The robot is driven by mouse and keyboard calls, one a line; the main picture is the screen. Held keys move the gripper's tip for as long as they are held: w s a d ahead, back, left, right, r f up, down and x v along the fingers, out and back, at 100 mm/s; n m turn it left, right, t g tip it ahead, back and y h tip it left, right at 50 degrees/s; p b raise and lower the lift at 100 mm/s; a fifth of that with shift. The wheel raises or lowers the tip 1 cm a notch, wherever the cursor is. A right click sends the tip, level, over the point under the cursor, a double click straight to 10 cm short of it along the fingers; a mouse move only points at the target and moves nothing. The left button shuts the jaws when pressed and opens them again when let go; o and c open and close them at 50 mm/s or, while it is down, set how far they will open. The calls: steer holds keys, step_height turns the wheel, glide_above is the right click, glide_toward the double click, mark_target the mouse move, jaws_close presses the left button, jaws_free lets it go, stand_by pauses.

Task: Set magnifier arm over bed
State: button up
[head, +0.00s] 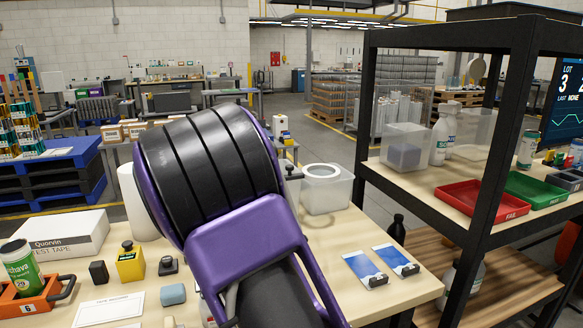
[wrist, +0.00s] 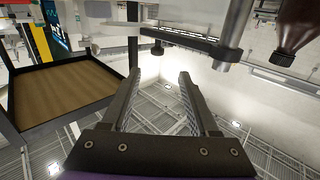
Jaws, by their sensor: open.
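My gripper (wrist: 160,82) is open, its two dark fingers spread with nothing between them. In the wrist view, which looks upside down, a dark bar (wrist: 190,47) with a small black knob (wrist: 157,50) lies beyond the fingertips; I cannot tell whether it belongs to the magnifier arm. In the head view my purple and black arm hides the middle of the table and my gripper. A white ring (head: 322,170) shows at a clear box right of my arm, with a small dark fitting (head: 291,171) beside it. I cannot surely identify the magnifier or the bed.
An orange holder (head: 38,303) with a green can (head: 22,270), a white box (head: 56,235) and a yellow block (head: 130,263) stand at left. A dark shelf (head: 490,190) with red (head: 484,201) and green trays (head: 536,190) stands at right. A brown bottle (wrist: 298,30) shows in the wrist view.

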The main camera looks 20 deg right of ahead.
steer(key=x, duration=1.2)
steer(key=shift+s+d+f, duration=0.1)
steer(key=shift+d+f, duration=0.1)
steer(key=shift+f, duration=0.05)
steer(key=shift+c, duration=0.2)
jaws_close()
stand_by(0.9)
